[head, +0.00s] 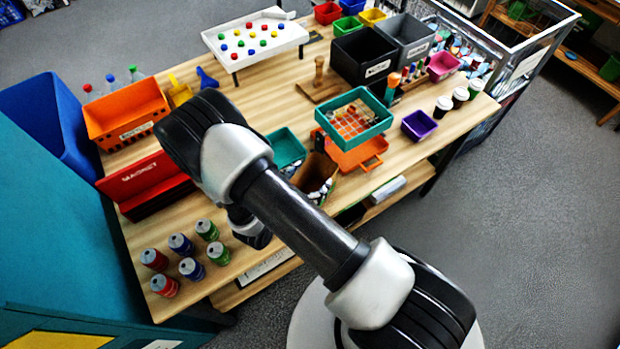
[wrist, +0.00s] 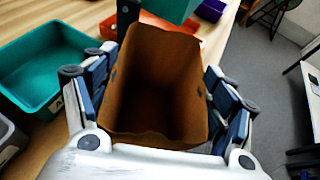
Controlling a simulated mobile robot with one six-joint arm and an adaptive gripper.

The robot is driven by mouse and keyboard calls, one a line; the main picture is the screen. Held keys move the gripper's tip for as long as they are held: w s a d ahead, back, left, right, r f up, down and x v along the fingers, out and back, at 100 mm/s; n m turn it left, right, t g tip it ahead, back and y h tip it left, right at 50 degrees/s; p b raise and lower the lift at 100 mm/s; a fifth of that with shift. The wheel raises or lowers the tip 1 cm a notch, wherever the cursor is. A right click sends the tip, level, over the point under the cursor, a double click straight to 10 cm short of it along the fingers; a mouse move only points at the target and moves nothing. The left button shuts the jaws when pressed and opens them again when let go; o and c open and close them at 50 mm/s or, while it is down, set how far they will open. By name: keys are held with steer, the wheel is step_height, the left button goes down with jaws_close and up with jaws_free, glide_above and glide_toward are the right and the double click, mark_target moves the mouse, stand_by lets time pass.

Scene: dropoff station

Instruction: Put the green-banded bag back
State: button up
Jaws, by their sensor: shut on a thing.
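An open brown paper bag (wrist: 158,48) stands upright between the fingers of my gripper (wrist: 155,90) in the wrist view. My gripper is shut on it, one finger on each side. I look down into the bag and its inside is dark, with nothing visible in it. In the head view the bag (head: 316,172) shows at the table's front edge, partly behind my arm. No green band shows on it; its lower outside is hidden.
A teal bin (head: 286,147) stands left of the bag, also in the wrist view (wrist: 45,65). A teal basket (head: 352,118) sits above an orange tray (head: 362,156) behind it. A purple bin (head: 419,125) is to the right. Several cans (head: 180,243) stand at the front left.

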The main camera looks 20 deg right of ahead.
steer(key=shift+f, duration=0.1)
steer(key=o, duration=0.5)
steer(key=shift+f, duration=0.1)
steer(key=shift+c, duration=0.2)
steer(key=o, duration=0.4)
steer(key=shift+o, duration=0.2)
